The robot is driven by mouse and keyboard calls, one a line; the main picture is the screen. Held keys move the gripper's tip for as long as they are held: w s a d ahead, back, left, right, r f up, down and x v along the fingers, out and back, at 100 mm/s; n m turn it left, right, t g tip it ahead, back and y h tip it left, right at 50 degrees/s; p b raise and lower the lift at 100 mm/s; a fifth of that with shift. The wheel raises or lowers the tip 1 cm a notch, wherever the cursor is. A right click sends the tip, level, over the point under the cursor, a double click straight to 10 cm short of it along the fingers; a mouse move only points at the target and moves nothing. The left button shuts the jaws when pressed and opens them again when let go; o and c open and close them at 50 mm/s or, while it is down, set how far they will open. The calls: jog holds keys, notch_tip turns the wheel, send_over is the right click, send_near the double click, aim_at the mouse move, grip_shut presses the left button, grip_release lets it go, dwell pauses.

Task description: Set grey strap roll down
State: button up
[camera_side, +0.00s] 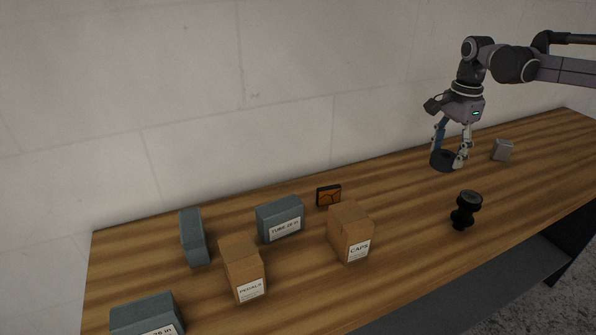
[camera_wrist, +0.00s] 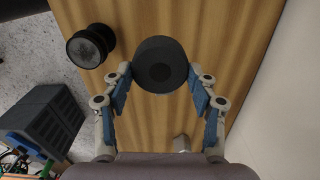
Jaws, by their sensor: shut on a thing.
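The grey strap roll (camera_side: 441,161) is a dark, short, round cylinder at the right of the side view. My gripper (camera_side: 451,152) points down and is shut on the roll, with a finger on each side. In the wrist view the roll (camera_wrist: 160,62) sits between the blue-padded fingertips of my gripper (camera_wrist: 160,82). The roll appears to be held above the wooden table (camera_side: 395,190), but the gap beneath it cannot be measured.
A black spool-like item (camera_side: 465,211) stands in front of the roll. A small grey block (camera_side: 502,150) is behind to the right. The CAPS box (camera_side: 348,231), PEDALS box (camera_side: 242,267), TUBE box (camera_side: 279,219) and orange-black box (camera_side: 328,195) stand left. Table around the roll is bare.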

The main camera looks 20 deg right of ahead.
jog(key=s+d+m, duration=0.1)
jog(key=s+d, duration=0.2)
jog(key=d, duration=1.5)
jog(key=w+a+f, duration=0.2)
jog(key=w, duration=0.1)
jog(key=w+a+f, duration=0.4)
jog(key=w+a, duration=0.1)
jog(key=shift+w+f, duration=0.1)
jog(key=shift+w, duration=0.25)
jog(key=shift+f, duration=2)
jog(key=shift+f, duration=0.15)
jog(key=o, duration=1.2)
